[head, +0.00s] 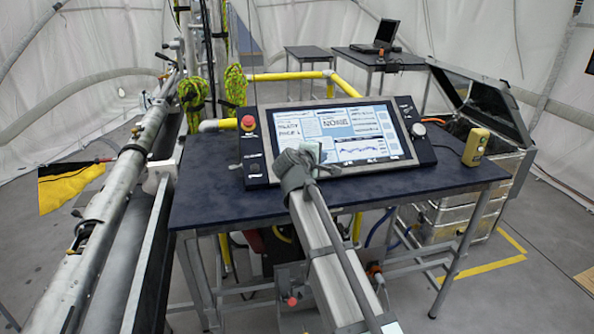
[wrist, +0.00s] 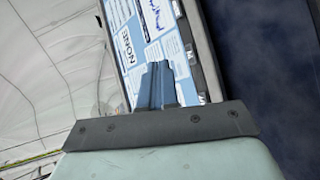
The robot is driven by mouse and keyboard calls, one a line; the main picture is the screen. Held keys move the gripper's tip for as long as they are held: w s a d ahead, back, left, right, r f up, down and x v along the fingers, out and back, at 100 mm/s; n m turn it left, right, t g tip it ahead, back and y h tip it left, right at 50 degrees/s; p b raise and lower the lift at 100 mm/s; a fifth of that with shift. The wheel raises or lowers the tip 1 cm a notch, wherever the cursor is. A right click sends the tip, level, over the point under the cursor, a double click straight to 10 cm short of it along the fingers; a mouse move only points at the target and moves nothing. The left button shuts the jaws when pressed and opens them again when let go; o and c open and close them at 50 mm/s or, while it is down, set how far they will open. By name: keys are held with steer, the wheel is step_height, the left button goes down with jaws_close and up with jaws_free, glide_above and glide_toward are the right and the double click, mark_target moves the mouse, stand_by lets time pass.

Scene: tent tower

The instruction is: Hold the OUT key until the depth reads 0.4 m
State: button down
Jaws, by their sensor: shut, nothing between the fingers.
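The control console (head: 335,140) stands on a dark blue table, its lit screen (head: 365,130) tilted up and showing several panels and a graph. One panel reads "NONE". The OUT key and the depth figure cannot be made out in either view. My gripper (wrist: 158,70) is shut and empty, its dark fingers together in front of the screen in the wrist view. There the screen (wrist: 130,45) appears turned on its side. In the head view my gripper hides the screen's lower left part, and its fingertips do not show clearly. Whether they touch the screen cannot be told.
A red emergency button (head: 248,124) is on the console's left panel and a round knob (head: 418,129) on its right. A yellow handheld device (head: 475,147) stands at the right of the table (head: 215,192). A long metal tube (head: 125,170) runs along the left.

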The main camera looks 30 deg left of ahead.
steer(key=s+a+r+n, duration=0.1)
steer(key=s+a+n, duration=0.1)
steer(key=s+a, duration=0.2)
steer(key=shift+a+r+y, duration=0.15)
steer(key=shift+r+y, duration=0.15)
steer(key=shift+r, duration=0.05)
steer(key=shift+w+f, duration=0.1)
steer(key=shift+w, duration=0.05)
steer(key=shift+w+a+f, duration=0.55)
steer(key=shift+a+f, duration=0.05)
steer(key=shift+f, duration=0.55)
steer(key=shift+w+a+f, duration=0.6)
steer(key=shift+f, duration=0.6)
steer(key=shift+w+a+f, duration=0.55)
steer(key=shift+a+f, duration=0.05)
steer(key=shift+f, duration=0.55)
steer(key=shift+w+f, duration=0.1)
steer(key=shift+f, duration=0.05)
steer(key=shift+w+a+f, duration=0.1)
steer(key=shift+a+f, duration=0.05)
steer(key=shift+f, duration=0.05)
